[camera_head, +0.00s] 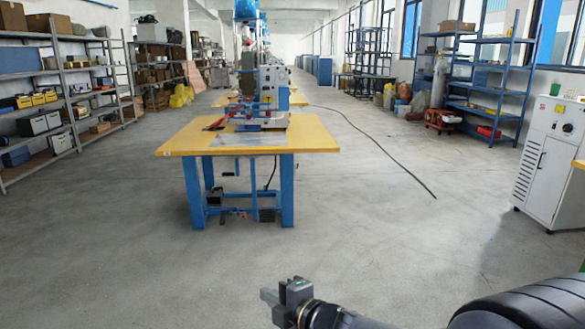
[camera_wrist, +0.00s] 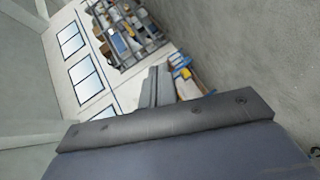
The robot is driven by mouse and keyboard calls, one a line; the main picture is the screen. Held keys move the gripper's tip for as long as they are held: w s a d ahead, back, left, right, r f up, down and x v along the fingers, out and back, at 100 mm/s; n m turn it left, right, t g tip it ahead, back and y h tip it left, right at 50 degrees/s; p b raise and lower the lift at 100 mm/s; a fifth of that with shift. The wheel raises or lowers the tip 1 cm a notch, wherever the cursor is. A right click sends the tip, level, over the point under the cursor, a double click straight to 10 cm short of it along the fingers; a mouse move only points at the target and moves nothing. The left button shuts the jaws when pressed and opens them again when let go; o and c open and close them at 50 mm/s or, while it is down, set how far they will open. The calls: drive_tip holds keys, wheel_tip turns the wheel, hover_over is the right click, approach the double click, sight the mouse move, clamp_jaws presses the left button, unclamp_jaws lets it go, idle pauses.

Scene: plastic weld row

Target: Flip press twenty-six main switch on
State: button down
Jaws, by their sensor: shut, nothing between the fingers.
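A plastic welding press (camera_head: 262,95) stands on a yellow-topped table (camera_head: 310,138) with blue legs, ahead of me and left of the middle in the head view. The press has a pale control box on its right side with small controls. I cannot read any number or make out which control is the main switch. My gripper (camera_head: 268,297) is at the bottom of the head view, far short of the table, and is shut and empty. In the wrist view the fingers (camera_wrist: 155,88) show close together, with nothing held.
Shelves with boxes (camera_head: 60,80) line the left wall. A white cabinet (camera_head: 550,160) stands at the right, and a blue rack (camera_head: 490,85) stands behind it. A dark cable (camera_head: 385,150) lies on the floor right of the table. The floor before the table is clear.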

drive_tip(key=s+a+f+n+g+y+b, duration=0.3)
drive_tip(key=s+a+f+n+g+y, duration=0.1)
drive_tip(key=a+n, duration=0.4)
drive_tip(key=s+n+g+y, duration=0.1)
drive_tip(key=g+y, duration=0.1)
drive_tip(key=shift+s+a+f+g, duration=0.15)
drive_tip(key=shift+a+f+g, duration=0.15)
drive_tip(key=shift+a+f, duration=0.1)
drive_tip(key=shift+d, duration=0.1)
